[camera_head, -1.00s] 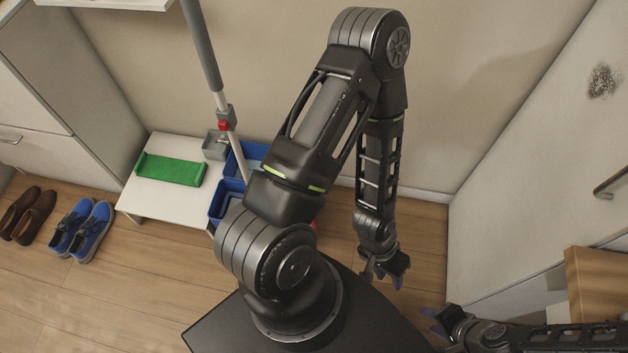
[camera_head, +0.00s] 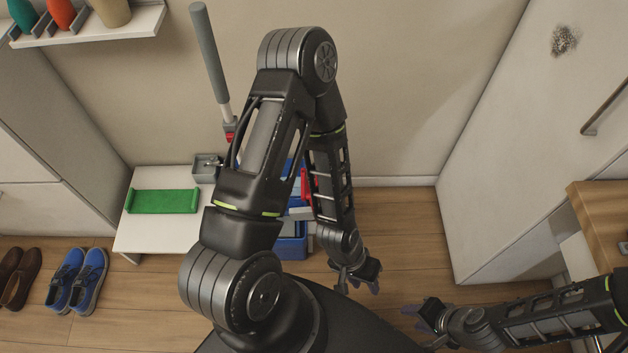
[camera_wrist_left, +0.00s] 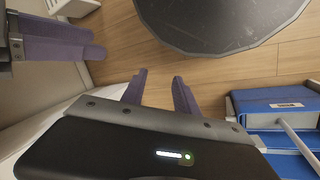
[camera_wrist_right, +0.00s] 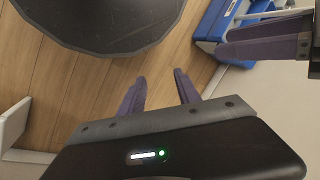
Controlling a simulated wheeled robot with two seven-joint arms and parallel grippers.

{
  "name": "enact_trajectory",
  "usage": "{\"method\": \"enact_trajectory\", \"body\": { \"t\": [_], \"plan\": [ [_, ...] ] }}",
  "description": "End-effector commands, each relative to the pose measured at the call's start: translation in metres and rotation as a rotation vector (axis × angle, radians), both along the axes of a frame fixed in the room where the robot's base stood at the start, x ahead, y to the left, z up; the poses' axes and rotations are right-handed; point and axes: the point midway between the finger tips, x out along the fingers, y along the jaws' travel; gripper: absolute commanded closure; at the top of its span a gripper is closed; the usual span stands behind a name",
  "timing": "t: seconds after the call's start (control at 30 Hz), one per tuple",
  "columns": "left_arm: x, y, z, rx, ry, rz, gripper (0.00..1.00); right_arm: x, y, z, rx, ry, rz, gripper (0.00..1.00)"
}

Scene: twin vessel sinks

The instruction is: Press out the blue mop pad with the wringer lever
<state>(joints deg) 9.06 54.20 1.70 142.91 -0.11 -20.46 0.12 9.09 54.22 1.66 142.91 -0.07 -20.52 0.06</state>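A blue mop bucket (camera_head: 290,246) stands on the floor, largely behind my left arm in the head view. A red part, perhaps the wringer lever (camera_head: 305,186), shows between my arm links. The mop's grey handle (camera_head: 208,52) rises at the back, leaning. I cannot make out the blue mop pad. The bucket also shows at the right in the left wrist view (camera_wrist_left: 275,101) and at the top in the right wrist view (camera_wrist_right: 213,28). My left gripper (camera_head: 358,287) is open and empty, right of the bucket. My right gripper (camera_head: 414,318) is open and empty, further right.
A low white table (camera_head: 150,235) with a green tray-like piece (camera_head: 165,201) stands left of the bucket. Shoes (camera_head: 78,280) lie on the floor at left. A shelf (camera_head: 95,27) hangs upper left. A wooden-topped unit (camera_head: 605,220) is at right. Floor between is clear.

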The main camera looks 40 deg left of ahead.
Motion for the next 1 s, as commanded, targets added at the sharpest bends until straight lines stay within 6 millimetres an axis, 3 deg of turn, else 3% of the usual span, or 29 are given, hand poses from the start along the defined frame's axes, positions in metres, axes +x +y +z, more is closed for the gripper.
{"method": "enact_trajectory", "body": {
  "t": [0.13,0.27,0.37,0.53,0.6,0.73,0.83,1.0],
  "plan": [
    [0.015,0.002,0.004,-0.017,0.006,0.023,0.64,-0.001,0.0,-0.003,0.0,0.001,0.0,0.48],
    [0.053,0.014,0.018,-0.042,0.035,0.075,0.64,-0.001,0.0,-0.012,0.0,0.001,0.001,0.48],
    [0.089,0.044,0.038,-0.019,0.073,0.134,0.64,-0.001,0.0,-0.02,0.0,0.001,0.001,0.48],
    [0.134,0.138,0.089,0.158,0.138,0.291,0.64,-0.001,0.0,-0.033,0.0,0.001,0.001,0.48],
    [0.143,0.179,0.112,0.249,0.153,0.369,0.64,-0.001,0.0,-0.037,0.0,0.0,0.002,0.48],
    [0.146,0.227,0.143,0.366,0.169,0.48,0.64,-0.001,0.0,-0.04,0.0,0.0,0.002,0.48],
    [0.145,0.238,0.152,0.397,0.175,0.51,0.64,-0.001,0.0,-0.039,0.0,0.0,0.002,0.48],
    [0.145,0.238,0.152,0.397,0.177,0.509,0.64,-0.001,0.0,-0.039,0.0,-0.001,0.002,0.48]
  ]
}}
